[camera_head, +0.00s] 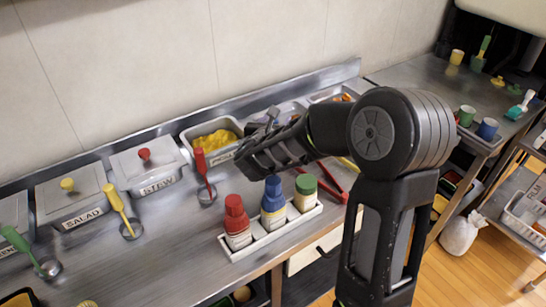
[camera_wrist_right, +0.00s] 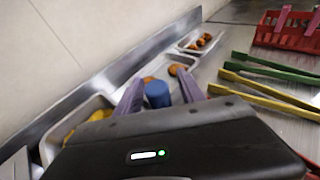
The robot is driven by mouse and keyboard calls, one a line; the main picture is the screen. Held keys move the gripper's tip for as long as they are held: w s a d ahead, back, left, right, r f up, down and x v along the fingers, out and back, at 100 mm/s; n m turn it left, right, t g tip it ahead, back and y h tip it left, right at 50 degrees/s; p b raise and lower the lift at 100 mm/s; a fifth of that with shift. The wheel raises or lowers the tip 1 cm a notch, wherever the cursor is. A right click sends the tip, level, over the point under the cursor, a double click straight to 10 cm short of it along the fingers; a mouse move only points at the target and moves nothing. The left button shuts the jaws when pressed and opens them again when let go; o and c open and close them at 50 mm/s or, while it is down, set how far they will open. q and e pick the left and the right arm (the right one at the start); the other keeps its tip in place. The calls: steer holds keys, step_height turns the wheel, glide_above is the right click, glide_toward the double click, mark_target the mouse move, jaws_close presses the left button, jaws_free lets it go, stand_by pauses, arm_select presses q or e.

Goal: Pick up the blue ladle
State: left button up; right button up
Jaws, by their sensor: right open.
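My right gripper (camera_head: 256,148) reaches in from the right over the back of the steel counter. In the right wrist view its two purple-grey fingers (camera_wrist_right: 160,92) are apart, so it is open. A blue rounded piece (camera_wrist_right: 157,94) shows between the fingers; it looks like the end of the blue ladle's handle. I cannot tell whether the fingers touch it. In the head view the blue ladle cannot be made out, and my right gripper and arm cover that area. My left gripper is not in view.
Red (camera_head: 203,175), yellow (camera_head: 121,211) and green (camera_head: 30,251) ladles stand to the left. A white caddy (camera_head: 262,239) with red, blue and green-capped bottles is in front. Lidded tubs and open food pans line the back. Tongs (camera_wrist_right: 268,84) lie at right in the wrist view.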

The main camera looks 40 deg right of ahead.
steer(key=shift+c, duration=0.5)
jaws_close()
stand_by(1.0)
